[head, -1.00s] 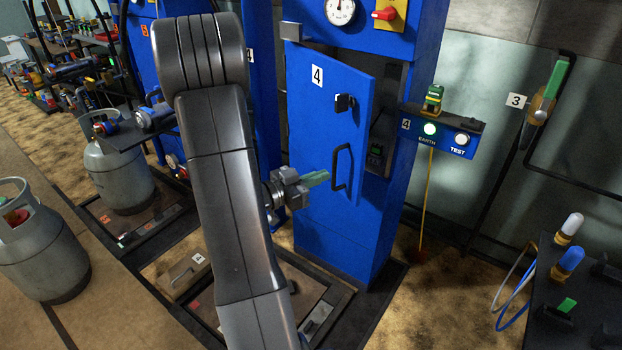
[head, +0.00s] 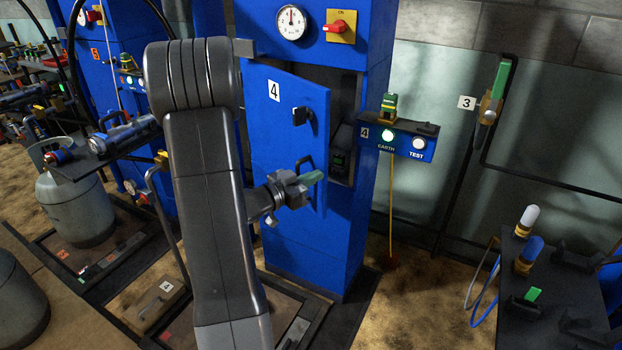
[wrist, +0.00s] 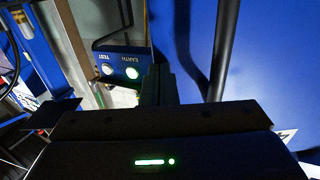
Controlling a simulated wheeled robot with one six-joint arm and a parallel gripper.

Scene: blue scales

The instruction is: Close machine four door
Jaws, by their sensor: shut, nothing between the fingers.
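The blue machine four door (head: 285,125), marked with a white 4 label, stands ajar on the blue cabinet (head: 330,240), with a dark gap at its right side. It has a black latch knob (head: 303,117) and a black bar handle (head: 304,168). My gripper (head: 316,178) is shut and empty, in front of the door's lower right, by the handle. In the head view it overlaps the handle's lower part; I cannot tell whether they touch. In the wrist view the handle (wrist: 223,50) runs along the blue door beside my dark gripper (wrist: 157,85).
An earth and test box (head: 403,138) sits right of the cabinet, with a yellow rod hanging below. A dark table (head: 560,290) with cables stands at lower right. A grey gas cylinder (head: 75,205) stands at left. A floor tray with a small box (head: 158,300) lies in front.

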